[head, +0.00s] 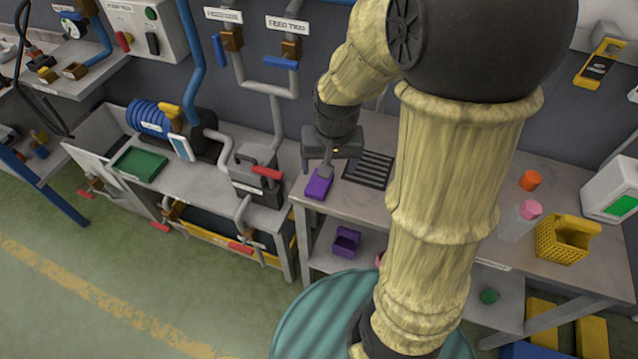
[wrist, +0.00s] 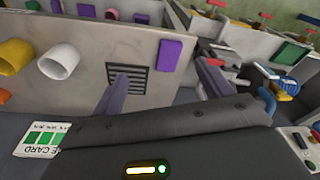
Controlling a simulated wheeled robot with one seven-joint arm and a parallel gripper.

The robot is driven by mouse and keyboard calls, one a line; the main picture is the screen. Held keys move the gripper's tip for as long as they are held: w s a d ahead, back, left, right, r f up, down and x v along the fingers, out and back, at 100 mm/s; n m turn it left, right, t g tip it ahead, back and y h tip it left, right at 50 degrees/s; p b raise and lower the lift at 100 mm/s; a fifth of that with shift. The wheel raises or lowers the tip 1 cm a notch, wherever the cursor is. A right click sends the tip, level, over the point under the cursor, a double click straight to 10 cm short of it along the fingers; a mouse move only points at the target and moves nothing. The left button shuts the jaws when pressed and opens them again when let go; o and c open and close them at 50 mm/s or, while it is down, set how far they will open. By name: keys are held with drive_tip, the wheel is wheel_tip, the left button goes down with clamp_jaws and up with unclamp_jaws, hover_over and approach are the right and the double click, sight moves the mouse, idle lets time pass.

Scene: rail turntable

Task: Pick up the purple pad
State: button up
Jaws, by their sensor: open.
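The purple pad (head: 318,184) lies flat on the grey bench top, at its left front corner beside a dark slotted grille. In the wrist view the pad (wrist: 170,54) is whole and unobstructed, a small purple rectangle between the directions of the two fingers. My gripper (head: 329,164) is open and empty, pointing down just above and behind the pad in the head view. In the wrist view its two grey-purple fingers (wrist: 162,72) stand wide apart. The pad appears apart from the fingers; the exact height gap cannot be told.
The slotted grille (head: 368,168) is right of the pad. A valve block with a red handle (head: 258,175) stands on the left bench, across a narrow gap. A purple holder (head: 346,241) sits on the lower shelf. A yellow basket (head: 562,240) and an orange-capped item (head: 530,180) stand farther right.

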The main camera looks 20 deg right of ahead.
drive_tip(key=w+m+g, duration=0.1)
drive_tip(key=w+m, duration=0.3)
drive_tip(key=w, duration=0.5)
drive_tip(key=shift+m+g, duration=0.3)
drive_tip(key=p, duration=0.2)
hover_over(319, 181)
wheel_tip(319, 181, down, 12)
drive_tip(key=shift+a+f, duration=0.1)
drive_tip(key=shift+f+p, duration=0.95)
drive_tip(key=shift+f, duration=1.6)
